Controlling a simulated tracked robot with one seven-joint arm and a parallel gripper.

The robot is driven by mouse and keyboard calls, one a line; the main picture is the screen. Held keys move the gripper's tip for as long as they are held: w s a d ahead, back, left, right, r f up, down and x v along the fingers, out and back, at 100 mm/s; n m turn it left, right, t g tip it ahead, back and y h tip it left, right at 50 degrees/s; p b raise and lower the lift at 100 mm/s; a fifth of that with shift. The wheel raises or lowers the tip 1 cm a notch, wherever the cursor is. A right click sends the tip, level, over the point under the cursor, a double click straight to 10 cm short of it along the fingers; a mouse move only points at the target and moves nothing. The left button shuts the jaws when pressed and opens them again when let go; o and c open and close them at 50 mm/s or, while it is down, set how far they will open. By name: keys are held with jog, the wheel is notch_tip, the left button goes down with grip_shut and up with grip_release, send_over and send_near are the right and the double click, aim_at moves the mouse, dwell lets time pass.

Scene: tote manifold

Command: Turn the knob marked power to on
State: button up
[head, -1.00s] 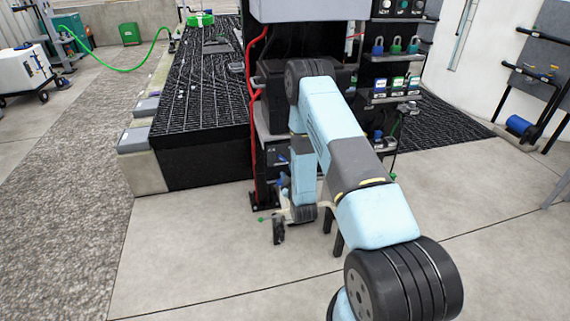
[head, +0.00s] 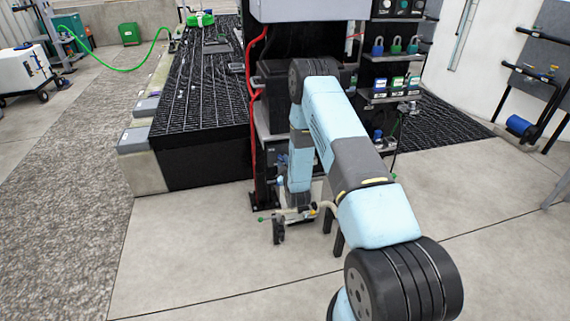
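No knob marked power can be made out. A dark panel (head: 397,14) at the top edge of the head view carries several small round controls, cut by the frame, with lettering too small to read. Another dark unit (head: 271,158) with a small pale marking stands low on the rack, partly behind my arm. My arm reaches over to the rack and bends down in front of it, with its wrist low near the floor.
Coloured padlocks (head: 396,46) and small labelled boxes (head: 396,86) sit on rack shelves. A red hose (head: 251,120) runs down the rack's left side. A thin pipe with a green ball end (head: 262,219) stands low beside my wrist. The concrete floor (head: 200,260) in front is clear.

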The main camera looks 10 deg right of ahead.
grip_shut()
jog(key=shift+m, duration=0.4)
jog(key=m, duration=1.6)
jog(key=shift+s+a+f+m, duration=0.1)
jog(key=shift+a+f+m, duration=0.05)
jog(key=shift+m, duration=0.55)
